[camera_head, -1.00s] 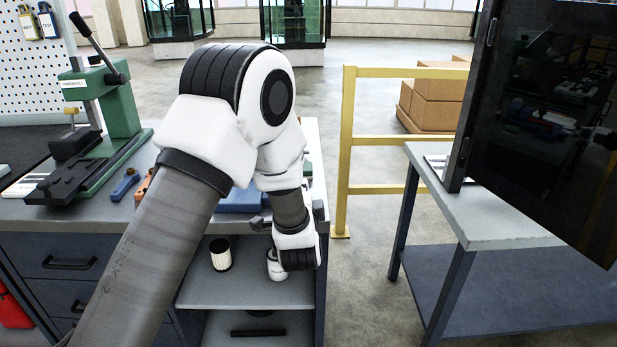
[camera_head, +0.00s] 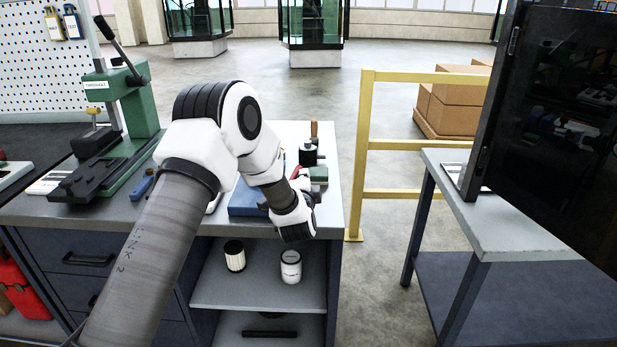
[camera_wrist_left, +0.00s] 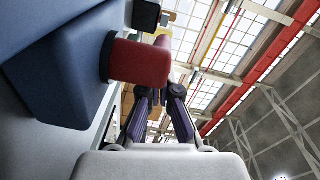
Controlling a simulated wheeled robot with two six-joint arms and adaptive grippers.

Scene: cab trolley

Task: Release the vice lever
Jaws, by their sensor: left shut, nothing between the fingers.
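A blue block-shaped body (camera_head: 247,200), which looks like the vice, sits on the bench near its front right corner. A small red part (camera_head: 296,172) shows behind my left wrist. In the left wrist view a thick red handle-like piece (camera_wrist_left: 140,62) juts from a blue body (camera_wrist_left: 60,70); it may be the lever. My left gripper (camera_head: 302,182) is at the right side of the blue body, partly hidden by its own wrist. In the left wrist view its fingers (camera_wrist_left: 160,95) are shut and empty, close to the red piece; contact cannot be told. My right gripper is out of view.
A green press (camera_head: 130,110) stands on the bench (camera_head: 120,212) at left. A black tool (camera_head: 308,154) and a dark green block (camera_head: 318,175) lie beyond my gripper. Two canisters (camera_head: 290,266) stand on the shelf below. A yellow rail (camera_head: 363,150) and another table (camera_head: 470,205) are at right.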

